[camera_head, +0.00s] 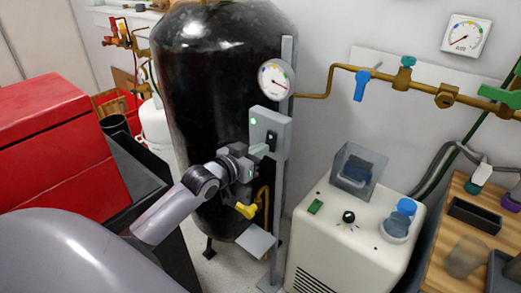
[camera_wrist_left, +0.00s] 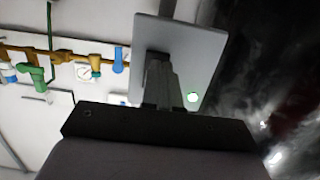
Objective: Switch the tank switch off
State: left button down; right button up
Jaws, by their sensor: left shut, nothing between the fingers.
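The tank (camera_head: 210,70) is a large black cylinder left of centre in the head view. A grey switch box (camera_head: 283,128) is on a post in front of it, with a black switch (camera_head: 271,142) and a lit green light (camera_head: 253,121). My left gripper (camera_head: 263,151) is shut and empty, its fingertips close to the box's lower front, by the switch. I cannot tell whether they touch. In the left wrist view the box (camera_wrist_left: 200,45) is ahead of the shut fingers (camera_wrist_left: 158,68), and its green light (camera_wrist_left: 193,97) is lit. The fingers largely hide the switch there. My right gripper is out of view.
A pressure gauge (camera_head: 276,79) sits above the box. A yellow valve (camera_head: 246,210) is below my wrist. A white machine (camera_head: 340,245) with a clear bin stands right, below brass pipes (camera_head: 390,83). A red chest (camera_head: 65,125) stands left.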

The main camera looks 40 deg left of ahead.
pick_arm(q)
jog(key=shift+w, duration=0.35)
jog(key=shift+f, duration=0.1)
jog(key=shift+w+f+t+b, duration=0.1)
jog(key=shift+w+t+b, duration=0.2)
jog(key=shift+t+b, duration=0.65)
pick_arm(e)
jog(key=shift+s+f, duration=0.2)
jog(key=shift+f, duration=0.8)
pick_arm(q)
jog(key=shift+g, duration=0.25)
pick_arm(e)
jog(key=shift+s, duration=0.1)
